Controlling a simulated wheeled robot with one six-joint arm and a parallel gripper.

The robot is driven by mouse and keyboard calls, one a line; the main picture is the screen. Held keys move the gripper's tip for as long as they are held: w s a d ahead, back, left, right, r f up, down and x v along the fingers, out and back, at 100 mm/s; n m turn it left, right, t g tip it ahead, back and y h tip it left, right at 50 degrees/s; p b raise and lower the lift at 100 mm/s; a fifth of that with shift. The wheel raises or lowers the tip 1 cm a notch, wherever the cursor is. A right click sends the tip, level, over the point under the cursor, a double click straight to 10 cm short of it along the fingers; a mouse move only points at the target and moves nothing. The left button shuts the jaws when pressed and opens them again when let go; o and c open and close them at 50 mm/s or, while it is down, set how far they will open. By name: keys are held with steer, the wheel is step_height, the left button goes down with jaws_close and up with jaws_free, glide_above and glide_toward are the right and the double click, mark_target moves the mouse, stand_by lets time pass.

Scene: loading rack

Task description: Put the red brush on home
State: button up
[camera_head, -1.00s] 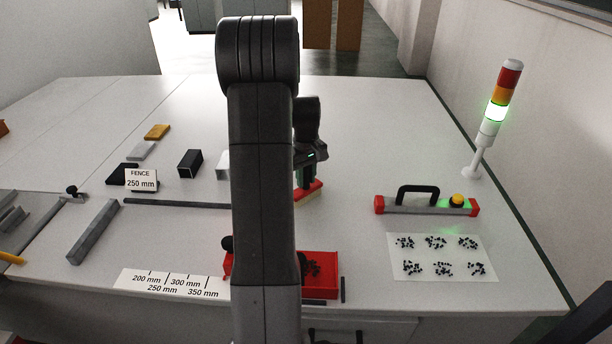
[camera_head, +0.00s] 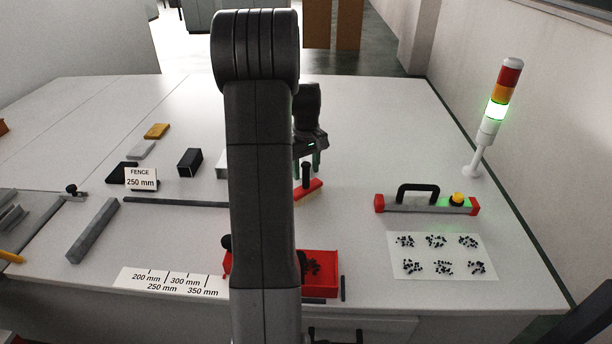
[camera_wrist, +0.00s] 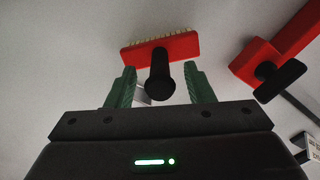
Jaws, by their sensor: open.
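The red brush (camera_head: 309,190) lies on the white table right of my arm, its black handle standing up and pale bristles along one edge. In the wrist view the red brush (camera_wrist: 172,48) shows beyond my fingertips, its black handle pointing toward me between them. My gripper (camera_head: 306,168) is open above the brush; its two green fingers also show in the wrist view (camera_wrist: 160,84), apart on either side of the handle. No place marked home can be made out; part of the table is hidden behind my arm.
A red bin (camera_head: 320,264) with dark small parts stands at the front, partly behind my arm. A red-ended bar with a black handle (camera_head: 427,204), a sheet with dark parts (camera_head: 442,256) and a signal tower (camera_head: 493,115) are at the right. Grey fence bars (camera_head: 93,231) lie left.

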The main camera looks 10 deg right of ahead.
step_height(320, 180, up, 9)
steer(key=shift+r+b, duration=0.15)
steer(key=shift+b, duration=0.15)
